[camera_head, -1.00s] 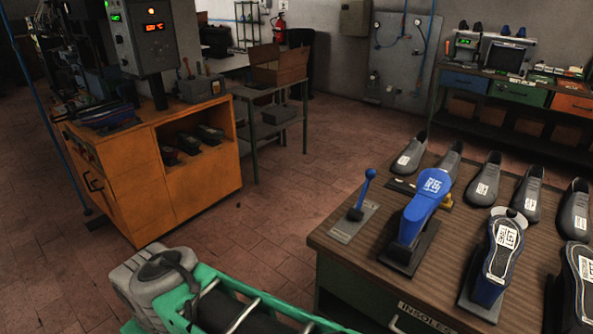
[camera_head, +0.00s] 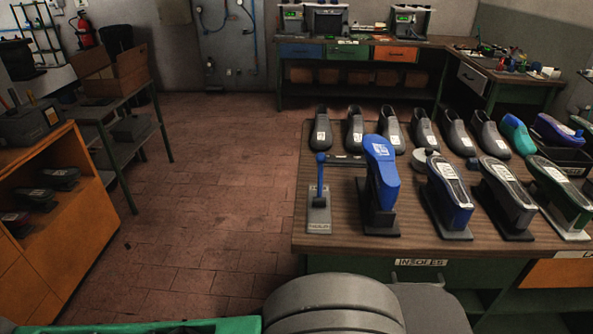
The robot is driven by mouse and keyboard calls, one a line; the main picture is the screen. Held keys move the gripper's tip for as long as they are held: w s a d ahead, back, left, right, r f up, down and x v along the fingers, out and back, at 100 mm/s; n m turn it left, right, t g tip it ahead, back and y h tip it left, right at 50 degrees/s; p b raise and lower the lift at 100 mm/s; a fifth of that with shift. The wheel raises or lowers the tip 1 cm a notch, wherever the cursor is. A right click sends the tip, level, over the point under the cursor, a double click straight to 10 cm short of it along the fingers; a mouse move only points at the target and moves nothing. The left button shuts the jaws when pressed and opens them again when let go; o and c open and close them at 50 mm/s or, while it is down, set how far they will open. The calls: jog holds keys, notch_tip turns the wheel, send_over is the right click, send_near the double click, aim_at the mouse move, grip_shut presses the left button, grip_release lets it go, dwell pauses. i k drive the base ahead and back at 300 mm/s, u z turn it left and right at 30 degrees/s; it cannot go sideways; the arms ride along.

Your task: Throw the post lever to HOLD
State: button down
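Grey rounded parts of my own arm show at the bottom centre, short of the bench's front edge. My gripper is not in view.
The wooden bench (camera_head: 300,240) carries several more stands with shoe forms to the right and a row of grey lasts (camera_head: 354,130) behind. An orange cabinet (camera_head: 75,235) stands at the left. The tiled floor (camera_head: 215,190) between them is clear.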

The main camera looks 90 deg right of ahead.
aim_at(321, 158)
jog(key=z, duration=0.6)
jog(key=i, duration=0.85)
jog(key=z, duration=1.25)
jog(key=i, duration=0.35)
jog(key=z, duration=0.3)
